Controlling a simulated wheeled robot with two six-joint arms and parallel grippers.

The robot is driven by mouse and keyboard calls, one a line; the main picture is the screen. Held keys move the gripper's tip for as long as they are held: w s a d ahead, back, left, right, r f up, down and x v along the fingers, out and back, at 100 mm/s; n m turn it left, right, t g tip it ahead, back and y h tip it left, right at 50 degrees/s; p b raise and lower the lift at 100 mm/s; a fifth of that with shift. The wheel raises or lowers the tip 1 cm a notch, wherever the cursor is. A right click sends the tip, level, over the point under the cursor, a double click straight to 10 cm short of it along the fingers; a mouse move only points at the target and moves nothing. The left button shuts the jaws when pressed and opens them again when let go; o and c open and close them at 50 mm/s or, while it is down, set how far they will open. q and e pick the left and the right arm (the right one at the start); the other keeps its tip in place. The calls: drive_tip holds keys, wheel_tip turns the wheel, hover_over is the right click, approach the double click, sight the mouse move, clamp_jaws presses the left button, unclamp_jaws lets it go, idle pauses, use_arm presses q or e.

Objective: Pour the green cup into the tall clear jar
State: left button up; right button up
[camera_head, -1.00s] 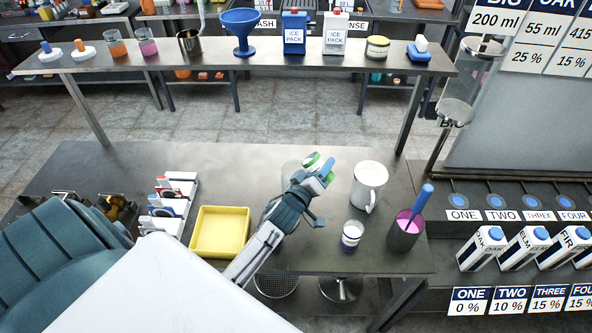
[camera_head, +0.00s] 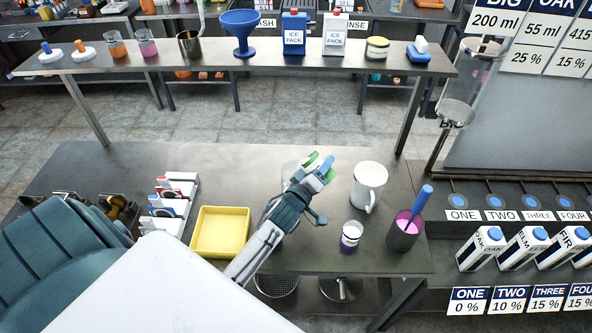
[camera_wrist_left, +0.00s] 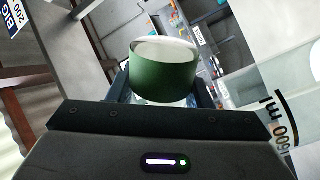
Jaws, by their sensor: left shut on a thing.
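The green cup (camera_head: 311,161) is between the fingers of my left gripper (camera_head: 321,173), above the table. The gripper is shut on it. In the left wrist view the cup (camera_wrist_left: 164,72) shows a green wall and a pale interior; I cannot tell how full it is. In the head view it looks tilted. A faint clear rim (camera_head: 288,168), probably the tall clear jar, shows just left of the gripper, mostly hidden behind it. In the left wrist view a clear wall marked 600 ml (camera_wrist_left: 298,100) stands close at the right. My right gripper is not in view.
A white jug (camera_head: 369,186), a small jar with purple contents (camera_head: 351,236) and a dark cup with a blue-handled tool (camera_head: 404,236) stand right of my left arm. A yellow tray (camera_head: 220,232) lies to its left. The table's back left is clear.

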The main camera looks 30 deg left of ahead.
use_arm(q)
drive_tip(key=shift+r+n+p, duration=0.3)
drive_tip(key=shift+r+n, duration=0.1)
drive_tip(key=shift+n, duration=0.4)
idle(0.5)
drive_tip(key=shift+a+f+n+b, duration=0.1)
drive_tip(key=shift+f+n+b, duration=0.3)
drive_tip(key=shift+n, duration=0.4)
idle(0.6)
drive_tip(key=shift+a+r+n+b, duration=0.35)
drive_tip(key=shift+a+n+b, duration=0.45)
drive_tip(key=shift+b, duration=0.4)
drive_tip(key=shift+a+r+n+b, duration=0.1)
drive_tip(key=shift+r+n+b, duration=0.25)
drive_tip(key=shift+n+b, duration=0.5)
idle(0.7)
drive_tip(key=shift+a+f+n, duration=0.1)
drive_tip(key=shift+f+n, duration=0.05)
drive_tip(key=shift+n, duration=0.3)
